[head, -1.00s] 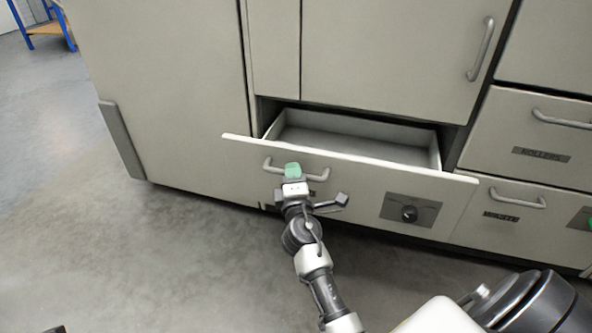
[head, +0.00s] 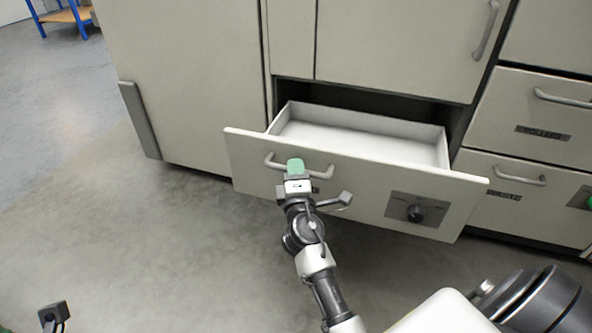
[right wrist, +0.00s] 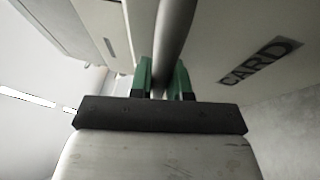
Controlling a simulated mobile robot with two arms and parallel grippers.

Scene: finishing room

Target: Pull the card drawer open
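The card drawer (head: 350,192) stands open under a cupboard door, with its pale, empty tray showing in the head view. Its front has a grey bar handle (head: 322,173) and a dark round knob on a plate (head: 416,212). The right wrist view shows its CARD label (right wrist: 258,62). My right gripper (head: 295,167) has green fingers, shut on the handle bar. In the right wrist view the bar (right wrist: 174,35) runs between the two fingers (right wrist: 164,78).
To the right are the ROLLERS drawer (head: 540,115) and the WASTE drawer (head: 525,195), both shut. The cupboard door (head: 395,45) above is shut. A blue-legged bench (head: 62,17) stands far back left. The grey floor (head: 150,240) in front is clear.

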